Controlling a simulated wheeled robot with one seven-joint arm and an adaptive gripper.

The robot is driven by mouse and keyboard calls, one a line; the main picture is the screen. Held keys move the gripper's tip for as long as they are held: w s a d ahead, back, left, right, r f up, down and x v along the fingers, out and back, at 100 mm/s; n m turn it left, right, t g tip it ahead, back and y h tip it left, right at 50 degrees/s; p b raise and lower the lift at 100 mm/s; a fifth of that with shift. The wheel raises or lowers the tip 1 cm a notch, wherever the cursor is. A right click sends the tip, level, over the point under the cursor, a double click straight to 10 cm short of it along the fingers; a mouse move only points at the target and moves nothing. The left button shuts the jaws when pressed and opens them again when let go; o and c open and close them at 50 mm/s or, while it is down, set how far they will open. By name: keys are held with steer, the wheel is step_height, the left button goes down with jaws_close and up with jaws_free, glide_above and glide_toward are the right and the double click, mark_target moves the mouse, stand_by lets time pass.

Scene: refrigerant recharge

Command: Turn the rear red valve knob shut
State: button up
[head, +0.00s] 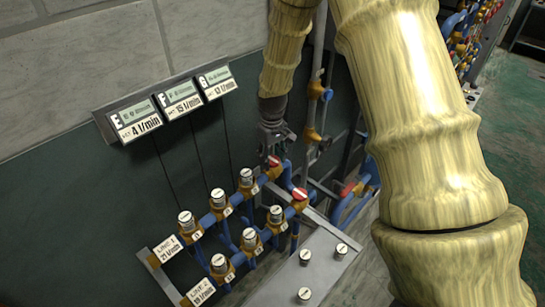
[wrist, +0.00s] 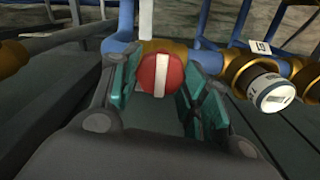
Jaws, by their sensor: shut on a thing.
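The rear red valve knob (wrist: 160,75) is round with a white bar across its face; the bar stands nearly vertical in the wrist view. My gripper (wrist: 158,88) has its teal-padded fingers on either side of this knob and is shut on it. In the head view the rear red knob (head: 274,161) shows just below my gripper (head: 273,151), which reaches down from above and partly hides it. A second red knob with a white bar (head: 300,194) sits on the front line, clear of my gripper.
Several white-capped round valves (head: 218,197) stand on two blue pipe lines with brass fittings. Three labelled displays (head: 170,102) hang on the wall at left. A grey plate (head: 322,262) with knobs lies in front. A vertical pipe (head: 316,90) rises close right of my gripper.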

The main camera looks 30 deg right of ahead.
mark_target(272, 158)
steer(key=shift+w+r, duration=0.2)
steer(key=o, duration=0.8)
steer(key=shift+o, duration=1.1)
steer(key=shift+s+f, duration=0.1)
steer(key=shift+f, duration=0.05)
step_height(272, 158, up, 12)
steer(key=shift+d, duration=0.1)
